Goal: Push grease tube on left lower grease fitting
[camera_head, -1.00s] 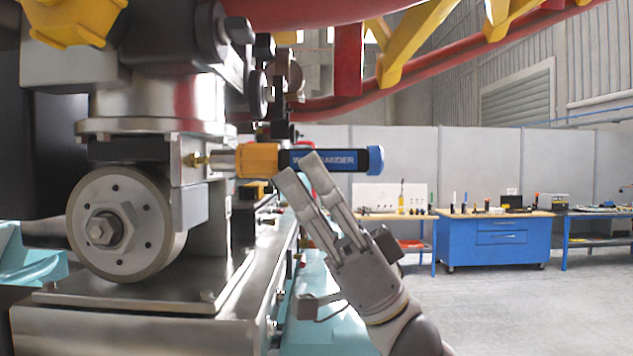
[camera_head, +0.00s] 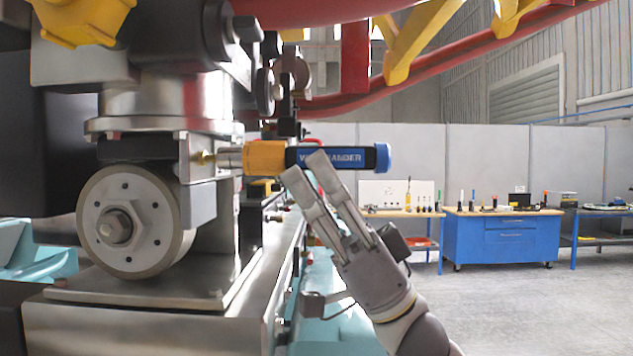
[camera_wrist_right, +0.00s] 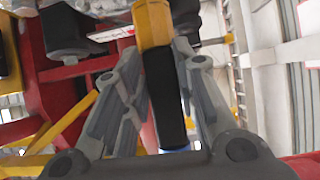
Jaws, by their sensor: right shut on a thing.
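The grease tube has an orange collar (camera_head: 265,157), a dark body with a blue label and a blue end cap (camera_head: 383,158). It lies level, its metal nozzle (camera_head: 230,157) pointing left. The nozzle is at the small brass grease fitting (camera_head: 203,157) on the wheel carrier's side; I cannot tell how firmly they are joined. My right gripper (camera_head: 305,166) is shut on the tube's body from below right. In the right wrist view, the tube's black body (camera_wrist_right: 163,95) lies between the two fingers. My left gripper is not in view.
The steel wheel (camera_head: 135,221) and its carrier block stand close on the left. A red rail (camera_head: 440,72) with yellow supports runs overhead. A blue workbench (camera_head: 500,235) with tools stands far back right. The floor on the right is clear.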

